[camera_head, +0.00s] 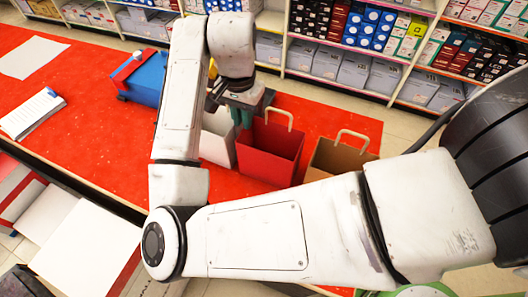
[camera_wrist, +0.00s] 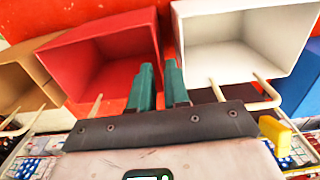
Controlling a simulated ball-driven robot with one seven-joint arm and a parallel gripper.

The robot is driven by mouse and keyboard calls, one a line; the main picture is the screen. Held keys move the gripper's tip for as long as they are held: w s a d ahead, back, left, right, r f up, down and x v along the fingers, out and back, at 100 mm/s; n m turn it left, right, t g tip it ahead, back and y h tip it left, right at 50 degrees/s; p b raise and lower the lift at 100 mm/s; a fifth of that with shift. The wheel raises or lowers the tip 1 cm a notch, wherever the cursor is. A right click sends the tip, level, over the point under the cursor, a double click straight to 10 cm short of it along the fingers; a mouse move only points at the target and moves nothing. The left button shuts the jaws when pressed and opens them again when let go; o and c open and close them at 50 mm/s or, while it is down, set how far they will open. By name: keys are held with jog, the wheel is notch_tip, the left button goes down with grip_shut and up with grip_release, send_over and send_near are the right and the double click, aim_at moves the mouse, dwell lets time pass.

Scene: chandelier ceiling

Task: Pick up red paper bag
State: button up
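The red paper bag (camera_head: 270,150) stands upright on the red tabletop, with its pale loop handle rising from the rim. In the wrist view its open mouth (camera_wrist: 105,55) fills the upper left. My gripper (camera_head: 242,118) is at the bag's left upper edge, between it and the white bag (camera_head: 217,138). In the wrist view the green fingers of my gripper (camera_wrist: 160,70) are a narrow gap apart and seem to straddle the red bag's side wall. I see no clear contact with the wall. The palm hides part of the bag's handle.
A brown paper bag (camera_head: 338,158) stands right of the red one. The white bag (camera_wrist: 245,50) is close on the other side. Papers (camera_head: 32,112) lie on the left table. Stocked shelves (camera_head: 345,60) line the back.

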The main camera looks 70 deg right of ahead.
aim_at(245, 139)
notch_tip(245, 139, down, 9)
jog(key=shift+r+b, duration=0.2)
jog(key=shift+b, duration=0.3)
grip_shut()
